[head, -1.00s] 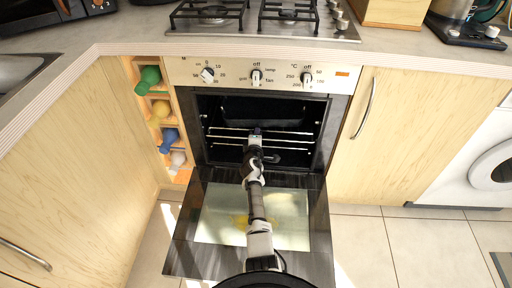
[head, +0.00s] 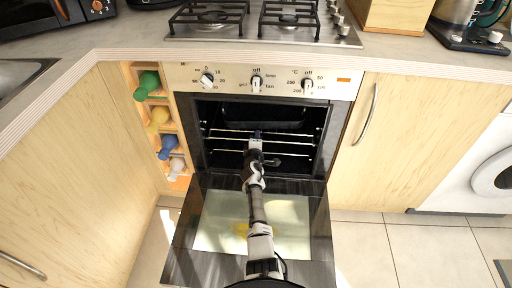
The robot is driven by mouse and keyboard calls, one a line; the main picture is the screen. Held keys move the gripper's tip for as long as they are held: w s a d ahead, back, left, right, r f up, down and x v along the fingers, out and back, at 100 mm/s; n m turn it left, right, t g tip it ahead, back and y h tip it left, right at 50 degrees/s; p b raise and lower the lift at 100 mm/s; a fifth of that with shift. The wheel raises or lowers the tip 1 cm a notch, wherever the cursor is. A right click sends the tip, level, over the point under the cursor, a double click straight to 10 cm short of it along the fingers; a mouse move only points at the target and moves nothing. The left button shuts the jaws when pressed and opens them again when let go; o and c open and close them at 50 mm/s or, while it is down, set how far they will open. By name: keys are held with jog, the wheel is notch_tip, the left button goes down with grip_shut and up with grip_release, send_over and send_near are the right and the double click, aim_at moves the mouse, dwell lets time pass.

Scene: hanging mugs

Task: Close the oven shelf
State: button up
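The oven (head: 199,118) stands open below the hob, with its door (head: 205,262) folded down flat toward me. Inside the dark cavity is the wire oven shelf (head: 228,139), seen as thin pale bars across the opening. A dark tray (head: 277,114) shows higher up at the back. My arm reaches over the open door, and my gripper (head: 257,136) is at the middle of the shelf's front bars. The fingers are too small and dark to tell whether they are open or touch the shelf.
Wooden cabinets flank the oven; the right one has a metal handle (head: 366,115). A narrow rack at left holds several bottles, one green (head: 147,86). Control knobs (head: 256,84) sit above the cavity. Tiled floor (head: 400,250) is free at the right.

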jog(key=p+v, duration=0.4)
jog(key=v, duration=0.9)
jog(key=shift+s+p, duration=0.2)
jog(key=shift+p, duration=0.1)
